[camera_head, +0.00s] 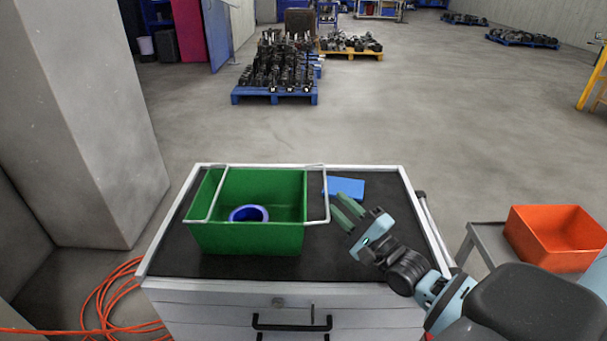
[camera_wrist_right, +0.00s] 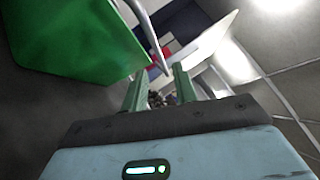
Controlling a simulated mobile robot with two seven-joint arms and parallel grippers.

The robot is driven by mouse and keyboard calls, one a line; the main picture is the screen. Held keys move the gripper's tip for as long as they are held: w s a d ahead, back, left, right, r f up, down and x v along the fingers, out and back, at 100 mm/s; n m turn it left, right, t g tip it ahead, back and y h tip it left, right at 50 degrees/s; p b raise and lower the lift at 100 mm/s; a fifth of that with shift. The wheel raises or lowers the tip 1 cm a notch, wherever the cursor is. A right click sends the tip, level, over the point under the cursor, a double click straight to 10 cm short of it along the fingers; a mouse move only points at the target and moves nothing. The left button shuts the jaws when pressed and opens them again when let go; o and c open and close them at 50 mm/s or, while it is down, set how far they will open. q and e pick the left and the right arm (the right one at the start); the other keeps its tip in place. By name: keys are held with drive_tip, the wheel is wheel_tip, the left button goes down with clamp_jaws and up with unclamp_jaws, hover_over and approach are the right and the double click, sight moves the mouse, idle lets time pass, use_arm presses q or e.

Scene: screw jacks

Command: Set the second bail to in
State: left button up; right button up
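A green crate (camera_head: 245,239) stands on the dark top of a cabinet and has two pale wire bails. The left bail (camera_head: 218,195) leans inward over the crate's opening. The right bail (camera_head: 327,195) sticks out to the right, beyond the crate's right rim. My right gripper (camera_head: 341,205) is open and empty, just right of the right bail and apparently clear of it. In the right wrist view its two green fingers (camera_wrist_right: 158,92) are apart, with the crate (camera_wrist_right: 75,40) and a bail (camera_wrist_right: 148,28) at upper left. My left gripper is out of view.
A blue ring (camera_head: 249,213) lies inside the crate. A flat blue block (camera_head: 345,187) lies behind my right gripper. An orange bin (camera_head: 555,236) stands on a grey stand at right. The cabinet top (camera_head: 330,277) is bare in front of the crate.

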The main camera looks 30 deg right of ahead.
drive_tip(key=x, duration=0.7)
drive_tip(key=shift+w+r+p, duration=0.2)
drive_tip(key=shift+p, duration=0.2)
clamp_jaws()
